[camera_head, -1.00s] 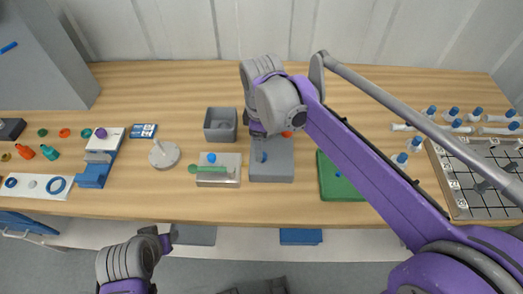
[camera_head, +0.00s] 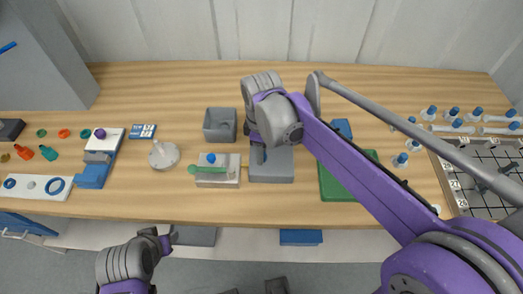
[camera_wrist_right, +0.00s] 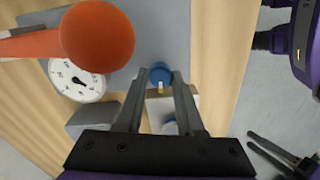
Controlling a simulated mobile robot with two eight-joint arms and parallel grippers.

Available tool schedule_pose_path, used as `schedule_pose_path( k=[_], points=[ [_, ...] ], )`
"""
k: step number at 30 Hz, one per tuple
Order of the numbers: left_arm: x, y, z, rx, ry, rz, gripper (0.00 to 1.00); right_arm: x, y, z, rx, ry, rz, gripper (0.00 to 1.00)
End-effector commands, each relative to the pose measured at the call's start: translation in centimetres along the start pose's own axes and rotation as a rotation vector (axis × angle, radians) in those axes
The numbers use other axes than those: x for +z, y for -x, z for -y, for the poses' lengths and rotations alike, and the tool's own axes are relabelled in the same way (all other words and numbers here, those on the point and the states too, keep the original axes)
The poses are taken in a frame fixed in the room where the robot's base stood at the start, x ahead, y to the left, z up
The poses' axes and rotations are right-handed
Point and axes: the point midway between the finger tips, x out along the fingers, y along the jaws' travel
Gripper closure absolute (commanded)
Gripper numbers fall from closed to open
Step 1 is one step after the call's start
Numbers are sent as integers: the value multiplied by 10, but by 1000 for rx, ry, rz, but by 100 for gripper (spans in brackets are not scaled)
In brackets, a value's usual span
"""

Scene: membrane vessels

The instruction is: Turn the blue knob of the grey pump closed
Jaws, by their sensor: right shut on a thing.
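The grey pump (camera_head: 272,174) stands on the table near its front edge, partly hidden by my right arm in the head view. In the right wrist view the pump body (camera_wrist_right: 185,30) shows a white dial gauge (camera_wrist_right: 77,84) and a large orange ball (camera_wrist_right: 97,36) on an orange stem. The blue knob (camera_wrist_right: 160,73) with a pale mark sits between my right fingertips. My right gripper (camera_wrist_right: 165,82) is shut on it; in the head view this gripper (camera_head: 257,143) points down at the pump. My left gripper (camera_head: 170,238) hangs before the table, its jaw opening unclear.
A white block with a green handle (camera_head: 207,168) stands just left of the pump. A grey open bin (camera_head: 220,124) is behind it. A green tray (camera_head: 332,186) lies to the right, partly under my right arm. Bottles and a rack (camera_head: 463,200) stand far right.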

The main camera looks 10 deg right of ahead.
Motion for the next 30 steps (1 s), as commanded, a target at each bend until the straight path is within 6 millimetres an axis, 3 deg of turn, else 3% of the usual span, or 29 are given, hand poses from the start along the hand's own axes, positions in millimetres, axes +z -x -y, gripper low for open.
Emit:
schedule_pose_path(
  k=[14,30],
  points=[
    [0,1,0,0,0,0,50,0,0,0,0,-68,0,100],
    [-3,3,0,0,0,-2,50,0,1,-1,0,-518,0,100]
  ],
)
